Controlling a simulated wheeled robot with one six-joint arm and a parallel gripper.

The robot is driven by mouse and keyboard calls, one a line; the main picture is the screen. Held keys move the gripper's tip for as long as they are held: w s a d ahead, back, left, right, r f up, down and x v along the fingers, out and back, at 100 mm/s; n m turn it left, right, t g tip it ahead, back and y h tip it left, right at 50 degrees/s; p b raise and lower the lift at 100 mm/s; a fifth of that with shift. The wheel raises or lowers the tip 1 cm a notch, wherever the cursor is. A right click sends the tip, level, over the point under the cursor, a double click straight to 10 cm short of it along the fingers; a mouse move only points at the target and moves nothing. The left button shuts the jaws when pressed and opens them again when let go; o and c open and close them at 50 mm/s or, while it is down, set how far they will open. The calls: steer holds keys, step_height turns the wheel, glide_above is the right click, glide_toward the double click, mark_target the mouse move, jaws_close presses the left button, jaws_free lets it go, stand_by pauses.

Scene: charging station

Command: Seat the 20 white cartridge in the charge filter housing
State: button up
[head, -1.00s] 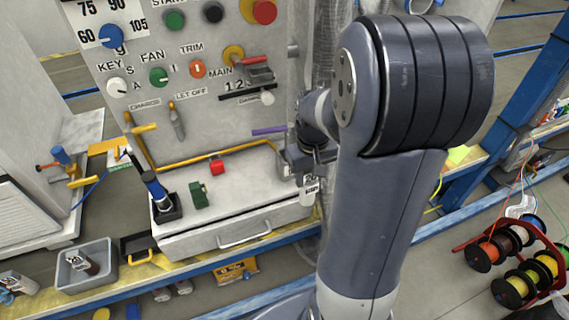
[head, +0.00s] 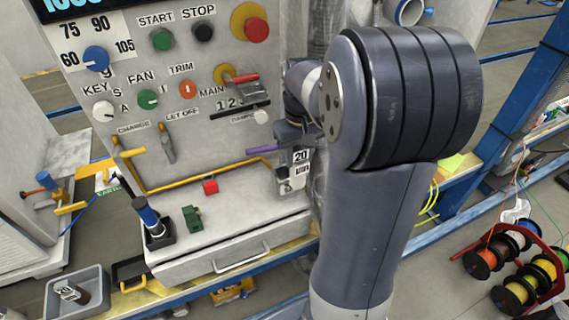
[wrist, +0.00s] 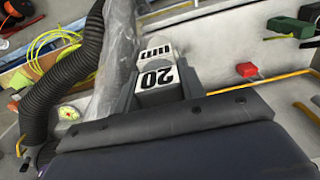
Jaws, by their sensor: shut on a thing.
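The white cartridge (head: 298,171) has a black "20" label and hangs roughly upright from my gripper (head: 291,148), in front of the right end of the grey panel. My gripper is shut on it. In the wrist view the cartridge (wrist: 156,77) shows its "20" upside down, beyond the dark gripper body (wrist: 160,103). A white round open-ended fitting (head: 409,12) shows at the top, right of the panel; I cannot tell whether it is the charge filter housing. My arm hides part of the area behind.
A grey tray (head: 78,297) stands lower left. A dark corrugated hose (wrist: 48,100) runs beside the gripper.

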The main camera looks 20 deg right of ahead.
steer(key=w+p, duration=0.1)
steer(key=w, duration=0.8)
steer(key=shift+s+f, duration=0.15)
steer(key=shift+f, duration=2.85)
steer(key=shift+s+f, duration=0.1)
steer(key=shift+f, duration=2.9)
steer(key=shift+f, duration=0.2)
steer(key=o, duration=1)
steer(key=shift+r, duration=0.2)
